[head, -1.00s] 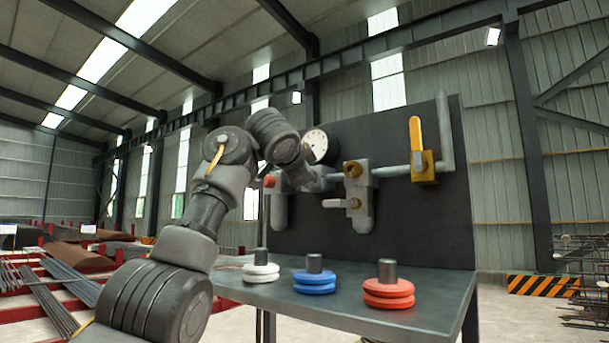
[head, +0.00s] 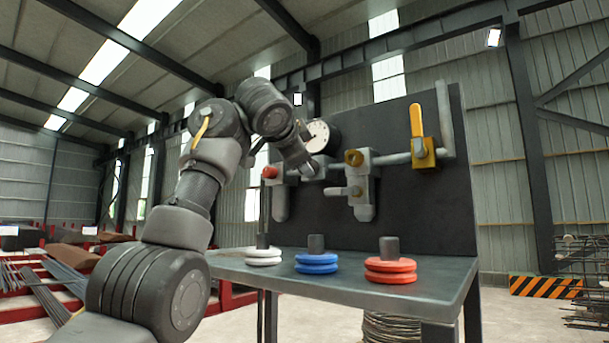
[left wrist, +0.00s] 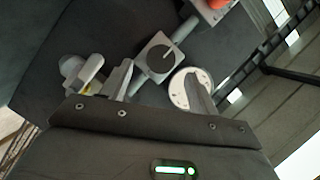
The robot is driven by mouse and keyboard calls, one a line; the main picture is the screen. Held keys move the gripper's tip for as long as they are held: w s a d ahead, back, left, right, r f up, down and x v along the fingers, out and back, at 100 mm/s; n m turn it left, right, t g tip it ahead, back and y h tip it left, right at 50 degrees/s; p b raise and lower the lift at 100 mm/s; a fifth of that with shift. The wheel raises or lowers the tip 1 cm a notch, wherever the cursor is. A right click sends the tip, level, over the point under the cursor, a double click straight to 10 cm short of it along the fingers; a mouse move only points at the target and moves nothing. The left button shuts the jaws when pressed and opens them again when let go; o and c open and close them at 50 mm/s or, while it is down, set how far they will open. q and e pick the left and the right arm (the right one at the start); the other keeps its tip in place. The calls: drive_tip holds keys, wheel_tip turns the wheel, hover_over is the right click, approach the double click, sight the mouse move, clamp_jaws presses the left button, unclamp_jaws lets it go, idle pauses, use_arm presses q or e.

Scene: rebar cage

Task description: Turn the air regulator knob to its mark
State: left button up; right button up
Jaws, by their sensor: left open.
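The air regulator knob (left wrist: 161,57) is a dark disc with a white pointer line, on a pale square body, in the left wrist view. Its line points to the upper right of that view. My left gripper (left wrist: 158,76) is open, its two fingers on either side below the knob in that view; contact cannot be told. In the head view my left gripper (head: 308,168) is at the pipe below the white gauge (head: 318,136), and my wrist hides the knob there. The gauge face also shows in the left wrist view (left wrist: 181,91), partly behind one finger. My right gripper is not in view.
The dark panel (head: 420,210) also carries a brass fitting (head: 354,158), a yellow lever valve (head: 417,120) and a red knob (head: 269,173). White (head: 263,256), blue (head: 316,264) and red (head: 390,270) disc stacks stand on the bench (head: 430,287) below.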

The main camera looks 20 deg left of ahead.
use_arm(q)
drive_tip(key=s+r+b, duration=0.1)
drive_tip(key=s+b, duration=0.1)
drive_tip(key=s, duration=0.4)
drive_tip(key=shift+b, duration=0.3)
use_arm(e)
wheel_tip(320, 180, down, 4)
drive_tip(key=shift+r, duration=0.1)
use_arm(q)
drive_tip(key=shift+s+a, duration=0.1)
drive_tip(key=shift+a, duration=0.1)
